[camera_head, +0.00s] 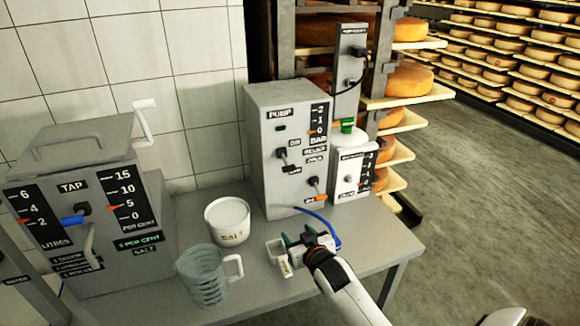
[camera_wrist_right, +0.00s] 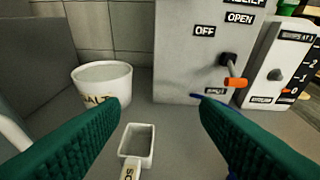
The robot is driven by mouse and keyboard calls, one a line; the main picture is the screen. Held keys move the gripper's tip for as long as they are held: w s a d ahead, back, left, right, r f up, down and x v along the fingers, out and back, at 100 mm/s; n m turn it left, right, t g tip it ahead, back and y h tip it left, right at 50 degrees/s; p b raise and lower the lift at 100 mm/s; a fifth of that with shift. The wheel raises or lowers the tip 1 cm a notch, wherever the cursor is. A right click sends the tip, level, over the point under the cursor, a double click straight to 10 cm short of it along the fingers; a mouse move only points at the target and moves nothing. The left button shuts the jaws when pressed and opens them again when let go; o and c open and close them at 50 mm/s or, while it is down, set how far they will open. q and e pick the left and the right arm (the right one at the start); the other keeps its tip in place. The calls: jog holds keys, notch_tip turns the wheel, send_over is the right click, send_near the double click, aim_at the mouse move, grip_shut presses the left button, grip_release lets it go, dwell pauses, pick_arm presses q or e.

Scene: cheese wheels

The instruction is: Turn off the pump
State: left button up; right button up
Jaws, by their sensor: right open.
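The pump (camera_head: 262,165) is a grey box on the table with a PUMP label and a bar scale. A dark lever (camera_head: 289,162) sits mid-front beside small labels; an orange-tipped lever (camera_head: 318,192) is below right. The right wrist view shows the pump's lower front (camera_wrist_right: 185,60), with OFF and OPEN labels and the orange-tipped lever (camera_wrist_right: 236,82) pointing right. The dark lever is outside that view. My right gripper (camera_head: 306,238) is open and empty, low in front of the pump and apart from it; its green fingers (camera_wrist_right: 160,115) frame the wrist view. My left gripper is not in view.
A white scoop (camera_wrist_right: 150,158) lies between the fingers' lines of sight. A salt tub (camera_head: 228,222), a clear jug (camera_head: 203,278) and the tap unit (camera_head: 75,215) stand left. A blue hose (camera_head: 322,219) runs from the pump. A smaller white unit (camera_head: 350,172) stands right.

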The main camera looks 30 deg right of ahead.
aim_at(288, 170)
jog(key=w+d+r+m+t+h, duration=0.1)
jog(key=w+d+r+t, duration=0.1)
jog(key=r, duration=0.3)
jog(key=w+d+r+t, duration=0.1)
jog(key=w+d+r, duration=0.15)
jog(key=r, duration=0.35)
jog(key=x, duration=1.1)
jog(key=shift+t, duration=0.3)
jog(key=c, duration=1)
jog(key=b, duration=0.2)
jog(key=f+t+b, duration=0.1)
jog(key=b, duration=0.2)
jog(key=shift+w+f+t, duration=0.2)
jog(key=shift+f+t, duration=0.05)
jog(key=shift+t, duration=0.05)
jog(key=shift+h+b, duration=0.4)
jog(key=shift+b, duration=0.1)
jog(key=shift+r, duration=0.15)
